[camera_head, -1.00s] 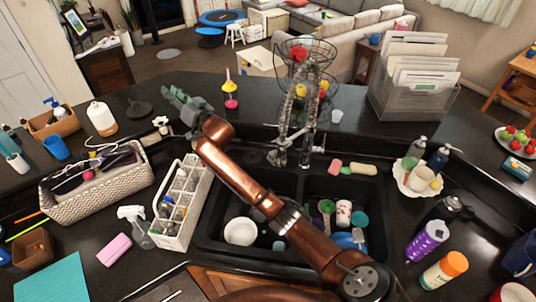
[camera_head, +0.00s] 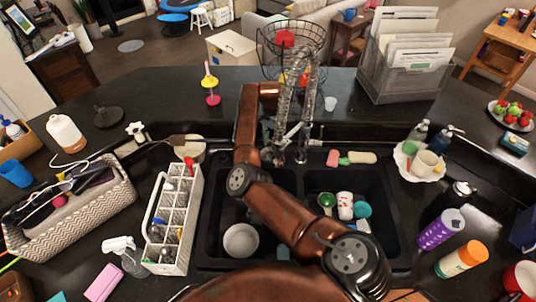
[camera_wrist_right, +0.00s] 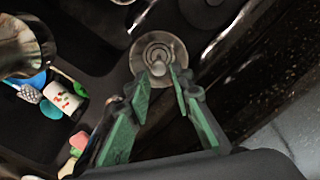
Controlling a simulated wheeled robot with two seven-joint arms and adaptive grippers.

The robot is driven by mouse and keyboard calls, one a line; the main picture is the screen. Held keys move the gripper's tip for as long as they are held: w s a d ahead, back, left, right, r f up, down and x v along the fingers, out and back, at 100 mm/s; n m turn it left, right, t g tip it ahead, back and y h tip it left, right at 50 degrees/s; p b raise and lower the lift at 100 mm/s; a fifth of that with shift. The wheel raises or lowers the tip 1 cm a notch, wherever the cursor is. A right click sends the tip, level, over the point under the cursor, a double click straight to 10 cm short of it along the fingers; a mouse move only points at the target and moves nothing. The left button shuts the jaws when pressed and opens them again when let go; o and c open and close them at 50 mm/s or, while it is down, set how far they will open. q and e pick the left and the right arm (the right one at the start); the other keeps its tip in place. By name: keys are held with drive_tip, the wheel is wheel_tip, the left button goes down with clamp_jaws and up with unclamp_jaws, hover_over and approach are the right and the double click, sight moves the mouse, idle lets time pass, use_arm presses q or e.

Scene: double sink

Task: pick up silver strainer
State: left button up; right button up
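The silver strainer (camera_wrist_right: 174,48) is a small round metal disc with rings and a raised central knob. In the right wrist view it lies on a dark surface near a sink edge, just beyond my fingertips. My right gripper (camera_wrist_right: 160,80) has green fingers, apart and empty, with their tips on either side of the knob in the picture. I cannot tell whether they touch it. In the head view my right arm reaches over the sink to the faucet, and its gripper is mostly hidden there. I cannot make out the strainer there. My left gripper is not in view.
The faucet (camera_head: 299,85) rises behind the double sink. The left basin holds a white bowl (camera_head: 241,240); the right holds cups, including a white one (camera_head: 345,203). A white caddy (camera_head: 176,215) stands left of the sink. Sponges (camera_head: 357,158) lie right of the faucet.

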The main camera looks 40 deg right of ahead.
sight(270, 149)
drive_tip(key=f, duration=0.2)
drive_tip(key=shift+a+f, duration=0.2)
drive_tip(key=shift+f, duration=0.1)
wheel_tip(270, 149, down, 4)
drive_tip(key=shift+d+f+p, duration=0.15)
drive_tip(key=shift+f+p, duration=0.1)
drive_tip(key=shift+p, duration=0.2)
drive_tip(key=shift+c, duration=0.7)
clamp_jaws()
